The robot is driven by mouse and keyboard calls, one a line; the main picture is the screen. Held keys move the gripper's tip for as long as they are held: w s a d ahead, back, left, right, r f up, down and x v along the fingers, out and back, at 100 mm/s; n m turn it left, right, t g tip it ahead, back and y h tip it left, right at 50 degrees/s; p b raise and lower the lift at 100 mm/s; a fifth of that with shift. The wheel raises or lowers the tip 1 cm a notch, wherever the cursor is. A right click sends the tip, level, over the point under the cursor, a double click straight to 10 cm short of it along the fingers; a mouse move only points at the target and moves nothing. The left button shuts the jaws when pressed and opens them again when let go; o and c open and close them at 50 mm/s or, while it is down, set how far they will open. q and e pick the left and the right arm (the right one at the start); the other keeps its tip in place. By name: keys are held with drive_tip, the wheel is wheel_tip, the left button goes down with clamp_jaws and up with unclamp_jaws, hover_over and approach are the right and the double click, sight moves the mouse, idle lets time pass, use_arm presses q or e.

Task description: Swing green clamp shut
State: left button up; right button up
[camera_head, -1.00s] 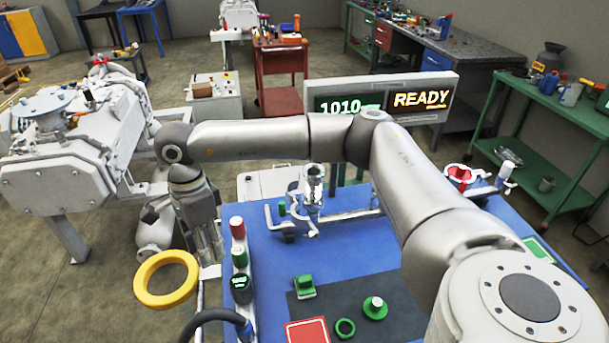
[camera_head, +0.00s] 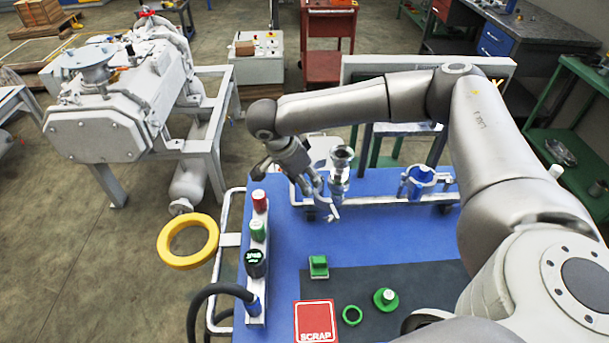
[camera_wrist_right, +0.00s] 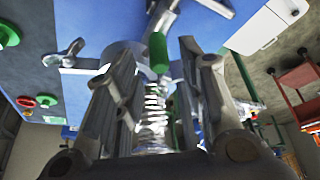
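The green clamp shows its green cylindrical handle (camera_wrist_right: 158,52) in the right wrist view, with bright metal parts and a coil-like stem around and behind it. In the head view its metal clamp arm (camera_head: 332,212) shows beside the upright silver fitting (camera_head: 340,172) at the back of the blue table; my gripper hides the green handle there. My right gripper (camera_head: 314,188) reaches down at that fitting. In the wrist view its two fingers (camera_wrist_right: 157,66) stand apart, with the green handle showing between their tips; I see no grip on it. My left gripper is not in view.
The blue table (camera_head: 285,285) carries a blue clamp (camera_head: 420,180), a button column (camera_head: 257,230), a red SCRAP plate (camera_head: 315,322), a green block (camera_head: 318,267), a green ring (camera_head: 352,315) and a green knob (camera_head: 386,299). A yellow ring (camera_head: 188,241) stands left of the table.

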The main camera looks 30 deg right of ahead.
drive_tip(key=shift+d+f, duration=0.1)
drive_tip(key=shift+f, duration=0.4)
clamp_jaws()
